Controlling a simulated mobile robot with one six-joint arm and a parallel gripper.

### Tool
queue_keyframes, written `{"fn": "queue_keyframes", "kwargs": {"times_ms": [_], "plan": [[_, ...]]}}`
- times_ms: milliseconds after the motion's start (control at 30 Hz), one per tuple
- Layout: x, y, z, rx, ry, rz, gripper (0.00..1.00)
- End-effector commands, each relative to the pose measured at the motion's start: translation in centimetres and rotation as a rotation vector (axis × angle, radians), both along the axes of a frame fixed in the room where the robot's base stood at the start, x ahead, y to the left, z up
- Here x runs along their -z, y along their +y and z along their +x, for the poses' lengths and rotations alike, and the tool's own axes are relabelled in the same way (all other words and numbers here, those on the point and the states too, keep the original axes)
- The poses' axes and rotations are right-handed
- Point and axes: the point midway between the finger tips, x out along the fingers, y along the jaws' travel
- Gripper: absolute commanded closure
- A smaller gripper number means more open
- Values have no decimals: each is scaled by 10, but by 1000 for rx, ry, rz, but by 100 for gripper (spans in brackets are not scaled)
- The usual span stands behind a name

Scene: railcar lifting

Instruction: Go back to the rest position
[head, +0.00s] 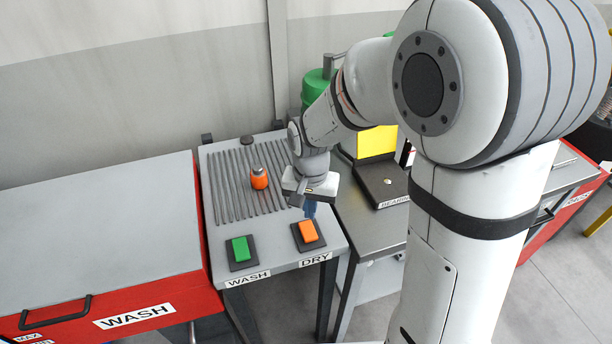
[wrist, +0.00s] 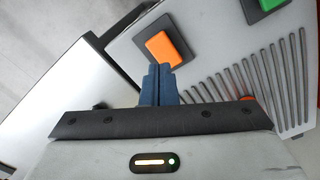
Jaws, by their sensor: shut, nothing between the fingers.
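My gripper (head: 310,208) points down just above the orange DRY button (head: 308,232) on the grey table (head: 215,235). In the wrist view its blue fingers (wrist: 159,72) are together with nothing between them, and their tips appear close to the orange button (wrist: 165,47). I cannot tell whether they touch it. My white arm reaches in from the right of the head view and hides part of the scene behind it.
A green WASH button (head: 240,248) sits left of the orange one. An orange cylindrical part (head: 259,178) stands on the table's ribbed area. A red WASH cabinet (head: 70,318) is at left. A steel bench (head: 368,236) with a black-and-yellow fixture (head: 377,142) is at right.

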Motion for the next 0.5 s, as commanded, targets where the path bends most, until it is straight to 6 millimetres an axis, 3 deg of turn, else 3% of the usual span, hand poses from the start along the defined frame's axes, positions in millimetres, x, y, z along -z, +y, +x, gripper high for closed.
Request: {"fn": "queue_keyframes", "kwargs": {"times_ms": [233, 367, 500], "plan": [[-7, -5, -1, -4, -10, 4, 100], [-34, -26, -13, -32, -52, 13, 100], [-69, -58, -37, -83, -114, 17, 100]]}}
